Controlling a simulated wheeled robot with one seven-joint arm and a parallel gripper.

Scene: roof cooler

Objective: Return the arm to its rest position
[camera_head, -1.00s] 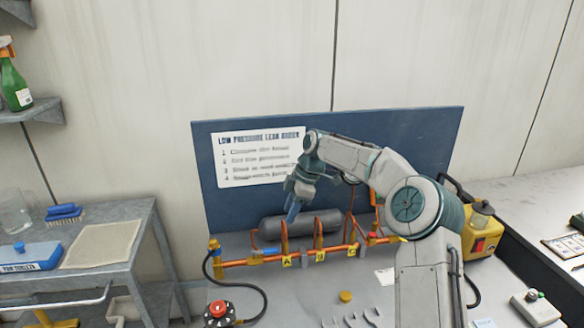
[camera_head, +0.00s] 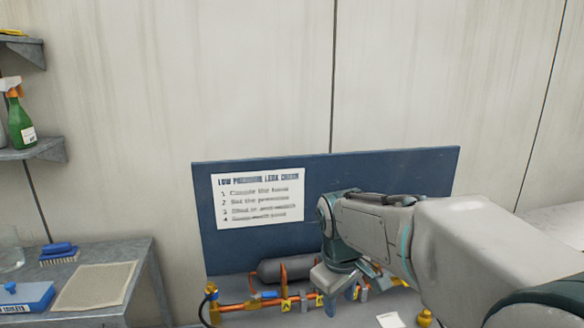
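My arm reaches in from the lower right in the head view. My gripper (camera_head: 338,296) points down in front of the copper pipe rig (camera_head: 240,307). Its fingers are small and partly lost against the rig, so I cannot tell whether they are open or shut. I see nothing clearly held in it. The grey cylinder (camera_head: 275,270) lies behind the pipes, its right part hidden by my arm.
A blue board (camera_head: 400,172) with a printed sheet (camera_head: 258,198) stands behind the rig. At left are a metal table (camera_head: 120,300) with a blue box (camera_head: 25,296), a brush (camera_head: 58,252), and a shelf (camera_head: 35,150) with a green spray bottle (camera_head: 20,122). Space above the board is clear.

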